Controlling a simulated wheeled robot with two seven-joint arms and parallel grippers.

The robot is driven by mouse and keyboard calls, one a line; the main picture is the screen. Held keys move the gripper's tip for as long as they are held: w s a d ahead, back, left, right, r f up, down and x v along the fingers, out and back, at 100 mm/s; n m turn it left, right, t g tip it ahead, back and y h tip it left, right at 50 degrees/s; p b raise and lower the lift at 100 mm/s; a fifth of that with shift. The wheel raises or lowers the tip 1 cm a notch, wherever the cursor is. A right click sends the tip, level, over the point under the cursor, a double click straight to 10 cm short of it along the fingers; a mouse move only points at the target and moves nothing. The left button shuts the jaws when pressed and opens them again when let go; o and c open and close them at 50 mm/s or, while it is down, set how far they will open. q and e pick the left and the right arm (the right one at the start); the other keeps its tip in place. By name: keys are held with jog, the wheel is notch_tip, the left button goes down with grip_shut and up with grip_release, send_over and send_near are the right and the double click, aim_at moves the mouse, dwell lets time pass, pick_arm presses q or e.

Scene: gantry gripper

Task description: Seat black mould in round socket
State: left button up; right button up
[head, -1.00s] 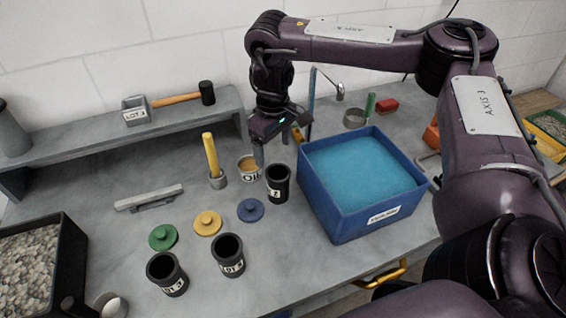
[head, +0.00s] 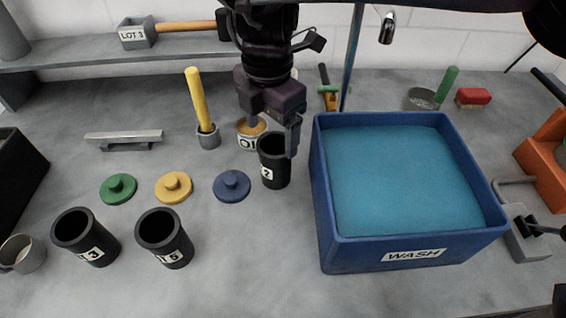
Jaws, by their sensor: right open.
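Three black cup-shaped moulds stand upright on the grey bench. One marked 2 (head: 274,172) is just left of the blue wash tub. One marked 3 (head: 86,238) and one marked 5 (head: 164,240) stand at the front left. My right gripper (head: 272,132) points down, open, at the rim of the mould marked 2. One finger overlaps that mould's right side and the other is at its upper left; I cannot tell whether they touch it. I cannot make out a round socket. My left gripper is not in view.
The blue wash tub (head: 412,250) fills the centre right. An oil tin (head: 250,138) and a yellow-handled tool (head: 198,100) stand close left of my right gripper. Green (head: 118,189), yellow (head: 174,187) and blue (head: 232,186) knobbed lids lie in front. The front centre is clear.

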aim_at(275, 145)
jog(key=f, duration=0.4)
jog(key=shift+w+d+p, duration=0.2)
jog(key=shift+d+p, duration=0.1)
jog(key=shift+d, duration=0.05)
jog(key=shift+f, duration=0.6)
jog(key=c, duration=1.5)
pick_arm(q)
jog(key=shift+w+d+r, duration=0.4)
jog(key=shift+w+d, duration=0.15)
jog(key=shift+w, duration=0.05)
pick_arm(e)
jog(key=shift+o, duration=0.2)
jog(key=shift+r, duration=0.15)
